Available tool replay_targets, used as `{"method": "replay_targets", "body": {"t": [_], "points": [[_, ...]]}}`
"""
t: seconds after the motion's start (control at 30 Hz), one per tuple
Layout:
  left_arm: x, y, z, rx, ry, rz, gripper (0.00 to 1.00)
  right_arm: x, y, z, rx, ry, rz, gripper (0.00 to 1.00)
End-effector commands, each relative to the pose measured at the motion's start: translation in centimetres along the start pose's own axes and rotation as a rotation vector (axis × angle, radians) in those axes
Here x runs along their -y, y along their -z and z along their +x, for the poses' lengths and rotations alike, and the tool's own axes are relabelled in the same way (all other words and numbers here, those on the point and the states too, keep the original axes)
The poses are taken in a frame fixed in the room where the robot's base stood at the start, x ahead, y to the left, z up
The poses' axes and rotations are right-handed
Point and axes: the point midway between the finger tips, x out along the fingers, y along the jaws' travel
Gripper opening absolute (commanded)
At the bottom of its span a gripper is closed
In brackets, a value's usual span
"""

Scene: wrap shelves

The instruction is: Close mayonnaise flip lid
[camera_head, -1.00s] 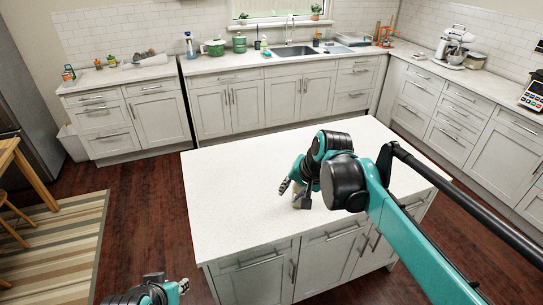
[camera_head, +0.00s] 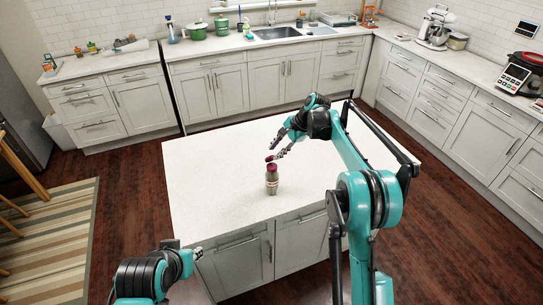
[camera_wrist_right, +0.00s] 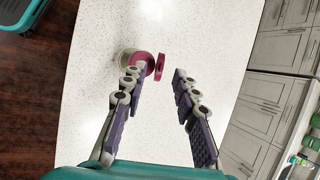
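The mayonnaise bottle (camera_head: 271,185) stands upright on the white island top, near its front edge. It has a pale body and a dark red cap. Its flip lid (camera_head: 270,158) is open and stands up off the cap. In the right wrist view the magenta lid (camera_wrist_right: 161,66) sits to the right of the cap, and the bottle (camera_wrist_right: 124,58) is partly hidden by a finger. My right gripper (camera_head: 280,148) is open and empty, just above and behind the lid; its fingers (camera_wrist_right: 158,75) are spread wide. My left gripper (camera_head: 195,254) is low, in front of the island; its opening is unclear.
The island top (camera_head: 210,180) is otherwise clear around the bottle. Counters with a sink (camera_head: 277,34), green pots (camera_head: 196,30) and a stand mixer (camera_head: 436,27) line the walls. A striped rug (camera_head: 50,240) lies on the floor at left.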

Motion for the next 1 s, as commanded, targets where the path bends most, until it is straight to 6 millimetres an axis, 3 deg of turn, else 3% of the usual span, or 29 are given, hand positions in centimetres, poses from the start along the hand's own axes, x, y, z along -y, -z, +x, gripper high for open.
{"method": "replay_targets", "body": {"t": [0.23,0.6,0.73,1.0], "points": [[0.0,-0.2,0.3,0.000,0.000,0.000,0.29,0.0,0.0,3.6,-0.001,-0.001,-0.001,0.29],[0.0,-0.2,0.3,0.000,0.000,0.000,0.29,0.0,0.0,4.4,-0.001,0.000,-0.002,0.29],[0.0,-0.2,0.3,0.000,0.000,0.000,0.29,0.0,0.0,4.3,-0.001,0.000,-0.002,0.00],[0.0,-0.3,0.5,0.000,0.000,0.000,0.29,-0.1,0.0,4.4,0.000,0.012,-0.006,0.00]]}}
